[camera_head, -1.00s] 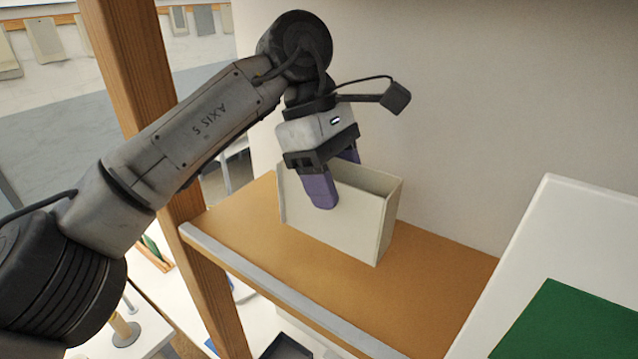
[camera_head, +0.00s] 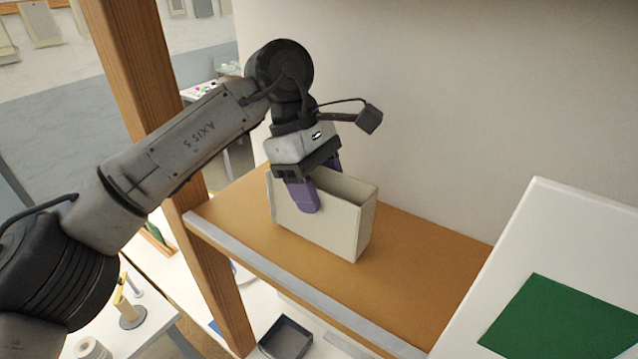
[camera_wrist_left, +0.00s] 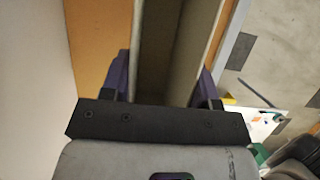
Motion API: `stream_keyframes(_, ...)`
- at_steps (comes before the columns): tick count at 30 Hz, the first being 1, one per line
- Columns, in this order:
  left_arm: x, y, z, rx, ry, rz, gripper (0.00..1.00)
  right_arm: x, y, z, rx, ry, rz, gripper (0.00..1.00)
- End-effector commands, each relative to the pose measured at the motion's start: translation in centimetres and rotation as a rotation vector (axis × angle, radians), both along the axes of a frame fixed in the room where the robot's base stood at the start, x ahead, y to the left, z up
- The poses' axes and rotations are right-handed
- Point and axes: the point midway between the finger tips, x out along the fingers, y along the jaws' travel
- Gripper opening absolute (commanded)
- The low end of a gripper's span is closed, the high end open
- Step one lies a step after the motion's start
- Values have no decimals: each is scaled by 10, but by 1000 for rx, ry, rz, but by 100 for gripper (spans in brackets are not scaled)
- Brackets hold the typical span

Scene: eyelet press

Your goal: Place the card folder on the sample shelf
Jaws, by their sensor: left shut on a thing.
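The card folder (camera_head: 318,225) is a cream, open-topped box standing upright at the sample shelf (camera_head: 432,268), a brown board with a grey front edge. Its base looks to be on the board or just above it; I cannot tell which. My left gripper (camera_head: 322,188) comes from above and is shut on the folder, with purple fingers on the outside of its two broad walls. In the left wrist view the folder's narrow opening (camera_wrist_left: 158,50) runs between the fingers. My right gripper is out of view.
A wooden post (camera_head: 140,90) stands at the shelf's left end, close to my left arm. A pale wall rises behind the shelf. A white panel with a green patch (camera_head: 555,318) is at the lower right. A dark tray (camera_head: 286,338) lies below. The board right of the folder is bare.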

Motion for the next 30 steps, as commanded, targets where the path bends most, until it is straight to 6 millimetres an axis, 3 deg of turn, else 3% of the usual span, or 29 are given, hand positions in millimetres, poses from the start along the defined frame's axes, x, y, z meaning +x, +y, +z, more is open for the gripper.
stream_keyframes(3,0,0,-4,0,0,-1,19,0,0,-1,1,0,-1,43)
stream_keyframes(4,0,0,-3,0,0,-1,58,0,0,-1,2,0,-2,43)
stream_keyframes(11,0,0,-2,0,0,0,80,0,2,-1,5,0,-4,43)
stream_keyframes(22,1,1,5,-1,-1,0,80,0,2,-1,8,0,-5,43)
stream_keyframes(30,11,15,48,-1,-2,3,80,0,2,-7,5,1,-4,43)
